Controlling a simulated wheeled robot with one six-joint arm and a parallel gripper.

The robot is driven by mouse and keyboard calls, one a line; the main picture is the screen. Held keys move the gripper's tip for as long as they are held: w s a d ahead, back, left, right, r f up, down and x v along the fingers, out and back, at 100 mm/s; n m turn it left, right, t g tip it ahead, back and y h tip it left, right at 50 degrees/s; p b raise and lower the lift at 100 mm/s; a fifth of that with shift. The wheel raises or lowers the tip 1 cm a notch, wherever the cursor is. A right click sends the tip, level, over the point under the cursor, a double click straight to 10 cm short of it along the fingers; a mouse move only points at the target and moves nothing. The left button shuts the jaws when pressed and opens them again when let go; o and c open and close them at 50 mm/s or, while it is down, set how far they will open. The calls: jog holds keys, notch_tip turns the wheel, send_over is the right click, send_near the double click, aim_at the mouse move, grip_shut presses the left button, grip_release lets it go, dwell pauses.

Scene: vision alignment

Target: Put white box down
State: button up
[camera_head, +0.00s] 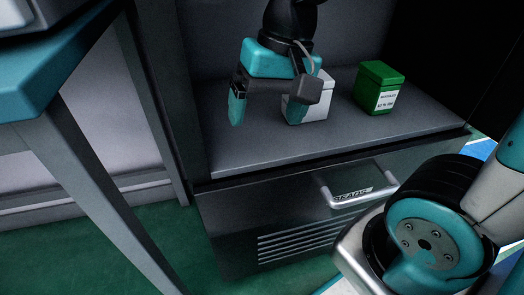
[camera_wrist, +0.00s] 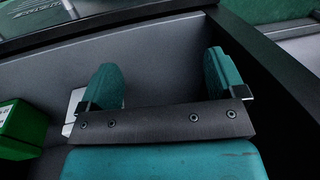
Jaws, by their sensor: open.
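The white box (camera_head: 318,108) stands upright on the grey shelf (camera_head: 240,155), partly hidden behind my gripper in the head view. My gripper (camera_head: 265,112) points down at the shelf with its teal fingers spread apart. No object lies between the fingers. One finger is in front of the white box in the head view. In the wrist view my gripper (camera_wrist: 163,78) is open over bare shelf. A sliver of the white box (camera_wrist: 70,112) shows just left of the left finger, outside the jaws. Whether finger and box touch is not clear.
A green box (camera_head: 379,87) with a white label stands on the shelf to the right of the white box; it also shows in the wrist view (camera_wrist: 22,130). Below is a drawer with a handle (camera_head: 350,195). A teal-edged table (camera_head: 60,75) stands at the left. The shelf's left part is clear.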

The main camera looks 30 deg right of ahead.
jog(key=s+a+f+n+y, duration=0.1)
jog(key=s+a+n, duration=0.4)
jog(key=s+n, duration=0.2)
jog(key=shift+s+a+f+n+g+y, duration=0.2)
jog(key=shift+a+n+g+y, duration=0.1)
jog(key=shift+n, duration=0.9)
jog(key=shift+w, duration=0.1)
